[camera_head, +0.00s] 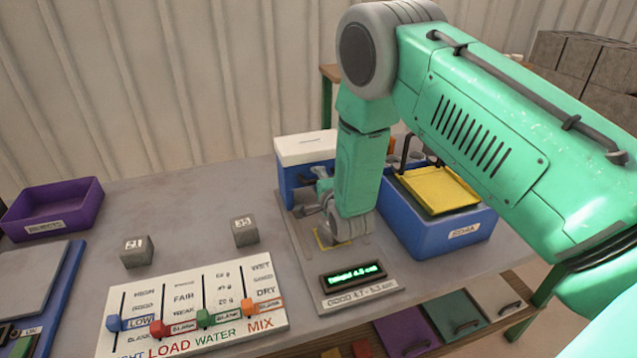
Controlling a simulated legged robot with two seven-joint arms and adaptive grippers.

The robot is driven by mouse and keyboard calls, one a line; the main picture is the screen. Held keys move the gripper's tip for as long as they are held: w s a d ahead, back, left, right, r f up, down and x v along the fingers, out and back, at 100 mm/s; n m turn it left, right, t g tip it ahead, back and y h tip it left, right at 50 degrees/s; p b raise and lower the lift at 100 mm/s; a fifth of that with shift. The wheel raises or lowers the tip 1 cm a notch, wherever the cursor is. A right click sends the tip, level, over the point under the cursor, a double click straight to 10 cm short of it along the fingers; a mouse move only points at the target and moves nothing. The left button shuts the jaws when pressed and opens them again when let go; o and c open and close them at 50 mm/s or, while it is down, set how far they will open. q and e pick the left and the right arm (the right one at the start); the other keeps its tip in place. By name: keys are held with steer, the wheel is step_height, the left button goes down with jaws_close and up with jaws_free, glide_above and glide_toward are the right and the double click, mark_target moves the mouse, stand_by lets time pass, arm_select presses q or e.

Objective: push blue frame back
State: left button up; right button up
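A blue frame (287,188) with a white top block (305,149) stands at the back of the grey base plate (306,262). My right arm comes in from the right, and its forearm hides the frame's right side. My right gripper (332,234) points down low over the plate, just in front of the blue frame. A yellow outlined square (322,240) lies on the plate by the gripper. Whether the fingers touch the frame, and how far apart they are, I cannot tell. My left gripper is not in view.
Two grey numbered blocks (137,251) stand left of the plate, near a slider board (190,310). A display (353,275) is at the plate's front. A blue bin (430,234) with a yellow tray (440,190) stands right. A purple tray (55,208) is far left.

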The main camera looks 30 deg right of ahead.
steer(key=v, duration=1.1)
steer(key=shift+s, duration=0.4)
steer(key=shift+r, duration=0.1)
